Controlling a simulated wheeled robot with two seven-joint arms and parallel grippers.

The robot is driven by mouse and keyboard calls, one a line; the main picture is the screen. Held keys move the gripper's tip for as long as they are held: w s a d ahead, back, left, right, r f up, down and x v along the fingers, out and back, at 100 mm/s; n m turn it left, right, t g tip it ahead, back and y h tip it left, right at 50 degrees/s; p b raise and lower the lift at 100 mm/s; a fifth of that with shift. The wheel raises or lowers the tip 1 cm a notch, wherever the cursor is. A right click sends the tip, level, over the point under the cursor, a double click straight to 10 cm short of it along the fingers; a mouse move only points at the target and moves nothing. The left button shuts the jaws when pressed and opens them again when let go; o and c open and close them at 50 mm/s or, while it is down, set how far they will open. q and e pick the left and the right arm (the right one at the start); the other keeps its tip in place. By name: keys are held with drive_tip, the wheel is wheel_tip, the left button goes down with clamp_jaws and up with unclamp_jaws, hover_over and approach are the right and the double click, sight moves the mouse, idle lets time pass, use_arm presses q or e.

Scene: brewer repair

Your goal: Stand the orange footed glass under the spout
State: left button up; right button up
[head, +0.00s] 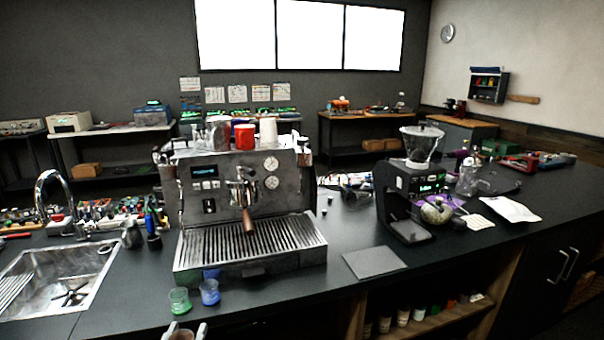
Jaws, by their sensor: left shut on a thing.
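My left gripper (185,331) shows at the bottom edge of the head view, only its pale fingertips in frame. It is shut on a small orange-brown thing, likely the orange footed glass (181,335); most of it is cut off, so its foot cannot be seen. The espresso machine (222,172) stands beyond and to the right. Its group with the spout (240,190) hangs over the slatted drip tray (250,240), with a brown-handled portafilter. The tray under the spout looks bare. My right gripper is not in view.
A green glass (179,301) and a blue glass (210,292) stand in front of the drip tray, close to my gripper. A sink (60,275) is at left. A grey mat (374,262) and a grinder (405,195) are at right. Cups stand on the machine.

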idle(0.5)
use_arm(q)
wheel_tip(320, 180, up, 5)
drive_tip(key=w+a+y+p, duration=0.1)
drive_tip(key=w+a+p, duration=0.1)
drive_tip(key=p, duration=0.3)
drive_tip(key=w+a+f+n+y+p, duration=0.3)
drive_tip(key=w+a+p, duration=0.5)
drive_tip(key=a, duration=0.3)
drive_tip(key=shift+w+a+f+g+y, duration=0.2)
drive_tip(key=shift+f+g+y, duration=0.2)
drive_tip(key=shift+f+y, duration=0.15)
